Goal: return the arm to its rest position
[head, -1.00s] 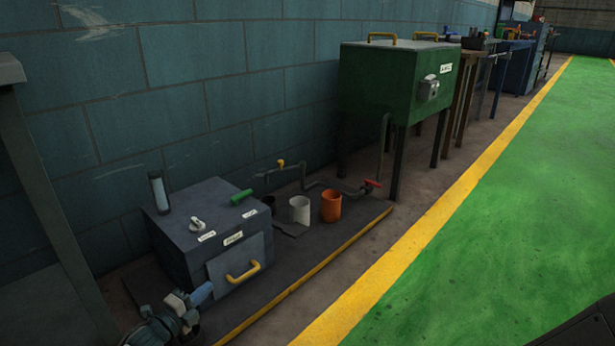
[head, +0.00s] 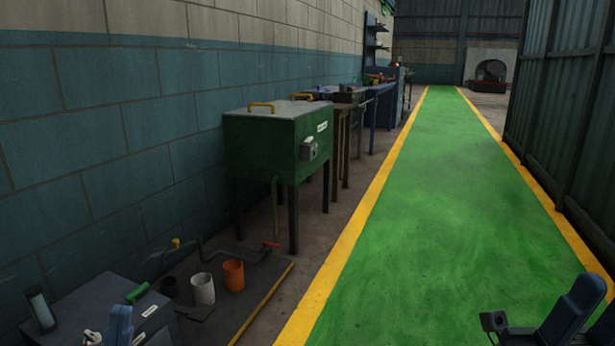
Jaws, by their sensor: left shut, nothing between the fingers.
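My left gripper (head: 120,326) shows at the bottom left edge as a blue finger, in front of the grey box (head: 90,308). It is shut and empty, and its lower part is cut off by the frame. Part of my right arm's end, with a blue finger (head: 572,312) and a small dark camera-like block, shows at the bottom right corner over the floor's edge. Most of the right gripper is out of frame, so its opening cannot be told.
A green tank (head: 262,150) on legs stands by the wall. A white cup (head: 203,289), an orange cup (head: 233,276) and a red-handled pipe (head: 270,245) sit beyond the grey box. Benches line the wall. The green walkway (head: 430,220) is clear.

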